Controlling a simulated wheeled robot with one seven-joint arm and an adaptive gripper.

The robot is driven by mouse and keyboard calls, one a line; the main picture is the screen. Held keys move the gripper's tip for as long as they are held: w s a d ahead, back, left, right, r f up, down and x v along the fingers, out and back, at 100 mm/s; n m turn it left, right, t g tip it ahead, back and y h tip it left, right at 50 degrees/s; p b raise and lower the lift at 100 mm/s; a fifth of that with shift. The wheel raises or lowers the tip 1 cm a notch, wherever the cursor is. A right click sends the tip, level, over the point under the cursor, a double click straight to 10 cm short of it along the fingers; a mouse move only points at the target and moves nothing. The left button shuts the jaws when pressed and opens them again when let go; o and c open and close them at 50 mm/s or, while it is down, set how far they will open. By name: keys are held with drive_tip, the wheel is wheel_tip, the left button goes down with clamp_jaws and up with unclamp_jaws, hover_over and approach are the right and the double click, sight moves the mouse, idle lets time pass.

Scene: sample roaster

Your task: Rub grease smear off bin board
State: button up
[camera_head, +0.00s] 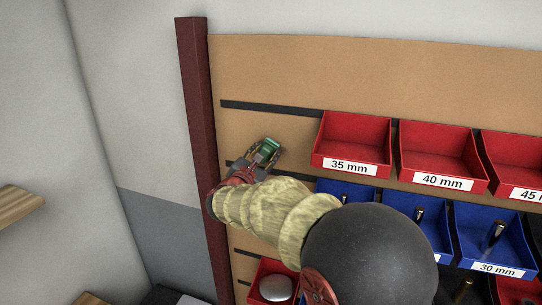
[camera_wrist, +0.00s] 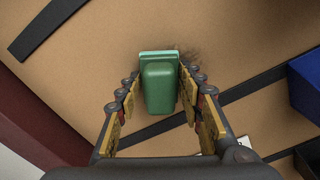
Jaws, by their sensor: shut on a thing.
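The tan bin board (camera_head: 290,70) stands upright behind a dark red post. In the head view my gripper (camera_head: 262,155) is at the board's left side, left of the 35 mm bin. It is shut on a green block-like tool (camera_wrist: 160,85), which also shows in the head view (camera_head: 268,147). In the wrist view the tool's far edge is at the board face; I cannot tell for sure whether it touches. A dark grease smear (camera_wrist: 193,57) shows on the board just right of the tool's far end, and the tool may hide part of it.
Red bins (camera_head: 350,143) labelled 35 mm and 40 mm hang right of my gripper, with blue bins (camera_head: 492,240) below. Dark rails (camera_head: 270,108) cross the board. The dark red post (camera_head: 200,130) borders it on the left. The upper board is clear.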

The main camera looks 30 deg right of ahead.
sight(290, 150)
drive_tip(key=shift+s+d+r+b, duration=0.1)
drive_tip(key=shift+s+d+b, duration=0.7)
drive_tip(key=shift+b, duration=0.45)
drive_tip(key=shift+s+d+r+b, duration=0.1)
drive_tip(key=shift+s+d+b, duration=0.55)
drive_tip(key=shift+s+b, duration=0.5)
drive_tip(key=shift+s+d+r+b, duration=0.1)
drive_tip(key=shift+s+d+b, duration=0.65)
drive_tip(key=shift+b, duration=0.55)
drive_tip(key=shift+f, duration=0.1)
drive_tip(key=w+a, duration=0.6)
drive_tip(key=w, duration=0.2)
drive_tip(key=shift+w+a, duration=0.15)
drive_tip(key=shift+a, duration=0.2)
drive_tip(key=shift+a, duration=0.1)
drive_tip(key=shift+b+v, duration=0.6)
drive_tip(key=shift+v, duration=2.35)
